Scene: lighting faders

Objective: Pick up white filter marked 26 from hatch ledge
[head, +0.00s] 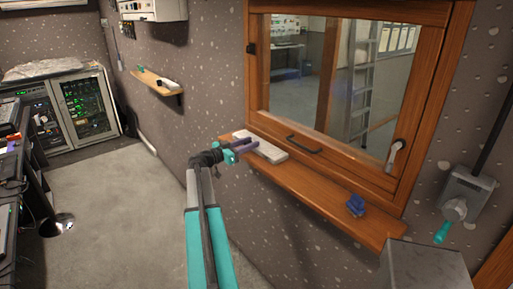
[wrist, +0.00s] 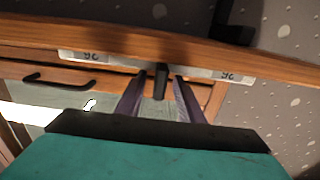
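The white filter (head: 261,147) lies flat on the wooden hatch ledge (head: 310,187), near its left end, below the window. My gripper (head: 240,149) is at the near side of the filter. In the wrist view its two purple fingers (wrist: 158,90) are apart, with a short dark upright piece between them. I cannot tell whether that piece belongs to the filter or whether the fingers touch anything.
A blue object (head: 355,205) stands on the ledge's right part. The window frame (head: 330,160) with its black handle rises behind. A grey box (head: 425,268) is at front right. Another shelf (head: 158,82) is on the left wall.

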